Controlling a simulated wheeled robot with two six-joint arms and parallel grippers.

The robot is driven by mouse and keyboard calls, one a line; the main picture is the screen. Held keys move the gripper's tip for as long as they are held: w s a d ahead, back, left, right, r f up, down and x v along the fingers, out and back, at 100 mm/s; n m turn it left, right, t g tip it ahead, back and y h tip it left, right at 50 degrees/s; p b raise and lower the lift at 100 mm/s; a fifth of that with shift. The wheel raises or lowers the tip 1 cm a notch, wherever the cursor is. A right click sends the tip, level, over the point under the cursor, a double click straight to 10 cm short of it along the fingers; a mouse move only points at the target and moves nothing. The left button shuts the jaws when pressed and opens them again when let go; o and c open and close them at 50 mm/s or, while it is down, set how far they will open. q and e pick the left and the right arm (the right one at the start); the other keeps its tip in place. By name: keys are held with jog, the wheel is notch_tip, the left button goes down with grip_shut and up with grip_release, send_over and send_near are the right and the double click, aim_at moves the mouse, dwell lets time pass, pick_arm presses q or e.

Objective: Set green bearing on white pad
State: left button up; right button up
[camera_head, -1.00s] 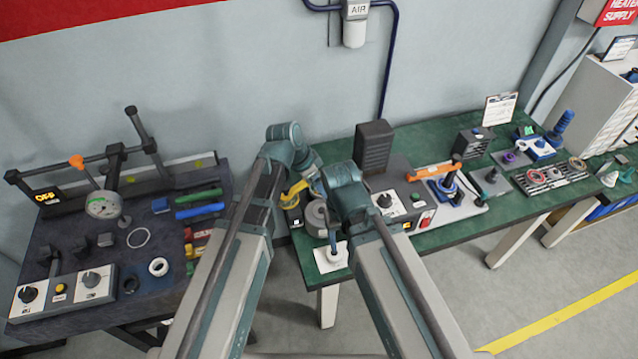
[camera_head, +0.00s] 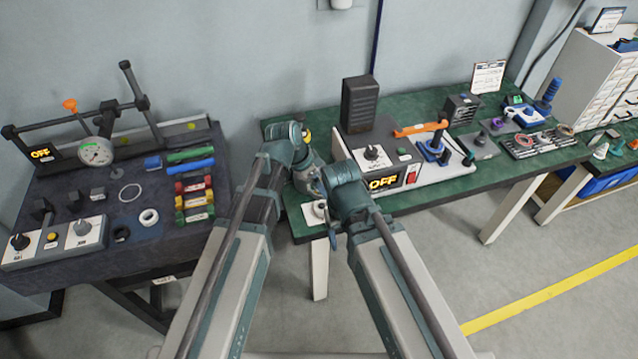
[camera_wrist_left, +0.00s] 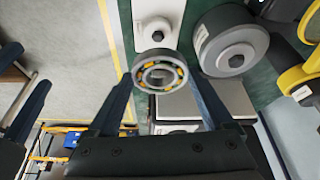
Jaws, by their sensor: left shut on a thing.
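My left gripper (camera_wrist_left: 160,72) is shut on a bearing (camera_wrist_left: 160,88), a grey ring with yellow-orange parts; I see no green on it. In the left wrist view it hangs between the fingertips, just below a white pad (camera_wrist_left: 175,8) with a round pale piece on it. I cannot tell its height above the table. In the head view the white pad (camera_head: 311,216) is at the green table's front left corner, and the bearing is hidden. My right gripper (camera_head: 333,236) is beside it, mostly hidden by its wrist; its opening is unclear.
A round grey weight-like thing (camera_wrist_left: 230,42) stands right of the pad, with a yellow-and-black thing (camera_wrist_left: 300,78) beyond. A white control box (camera_head: 378,170) reading OFF stands right of the arms. The dark bench (camera_head: 90,215) at left holds a gauge press (camera_head: 96,151) and coloured blocks.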

pick_arm(q)
jog(key=b, duration=0.4)
send_over(322, 204)
jog(key=a, duration=0.1)
jog(key=shift+s+f, duration=0.15)
jog(key=shift+f, duration=0.9)
jog(key=shift+s+f, duration=0.15)
jog(key=shift+f, duration=0.85)
jog(key=shift+f, duration=0.1)
jog(key=shift+f+b, duration=1.1)
jog(key=shift+b, duration=0.1)
jog(key=shift+f+b, duration=0.55)
jog(key=shift+b, duration=0.05)
jog(key=o, duration=1.5)
jog(key=shift+c, duration=0.2)
notch_tip(322, 204, up, 8)
jog(key=p, duration=0.8)
